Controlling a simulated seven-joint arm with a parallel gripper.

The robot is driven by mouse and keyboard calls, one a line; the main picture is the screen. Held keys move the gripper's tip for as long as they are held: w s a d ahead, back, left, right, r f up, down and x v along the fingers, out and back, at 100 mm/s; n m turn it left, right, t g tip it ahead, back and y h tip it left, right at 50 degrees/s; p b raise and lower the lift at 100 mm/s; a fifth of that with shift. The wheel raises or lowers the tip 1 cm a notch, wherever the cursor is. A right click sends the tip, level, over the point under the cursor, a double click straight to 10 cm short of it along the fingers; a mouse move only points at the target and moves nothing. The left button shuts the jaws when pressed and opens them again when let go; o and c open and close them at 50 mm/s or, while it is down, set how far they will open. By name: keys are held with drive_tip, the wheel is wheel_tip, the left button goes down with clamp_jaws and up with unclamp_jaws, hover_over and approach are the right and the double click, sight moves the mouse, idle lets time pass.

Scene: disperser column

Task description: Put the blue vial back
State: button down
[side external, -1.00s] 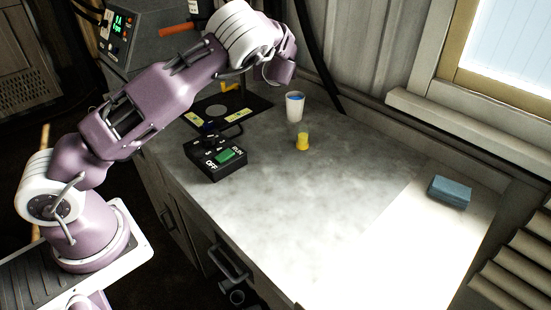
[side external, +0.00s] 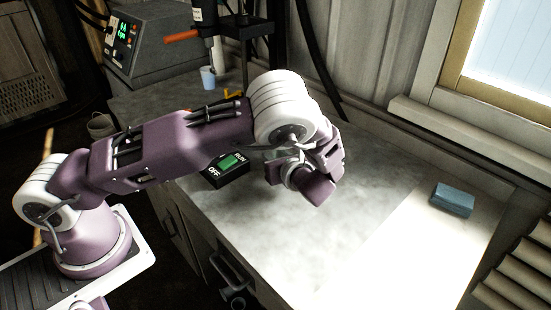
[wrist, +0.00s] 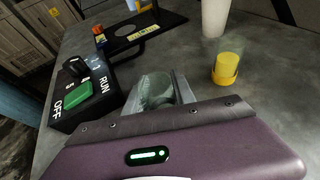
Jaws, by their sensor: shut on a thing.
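In the wrist view, my gripper (wrist: 158,94) is shut on a clear, greenish-grey glass vial (wrist: 155,91). I cannot tell any blue in it. My gripper is just right of the black switch box, low over the grey bench. In the side view my wrist hides the fingers and the held vial. A clear vial with yellow contents (wrist: 227,68) stands upright on the bench to the right of my gripper, apart from it. A white cup (wrist: 215,17) stands behind it.
The switch box (side external: 229,168) with a green rocker sits left of my wrist. A light-blue cup (side external: 208,77) stands at the disperser. A black plate with yellow labels (wrist: 130,36) lies behind the box. A blue block (side external: 453,199) lies at right; the front bench is clear.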

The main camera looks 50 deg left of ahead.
drive_tip(key=shift+f, duration=0.25)
drive_tip(key=c, duration=1)
unclamp_jaws()
drive_tip(key=shift+c, duration=0.2)
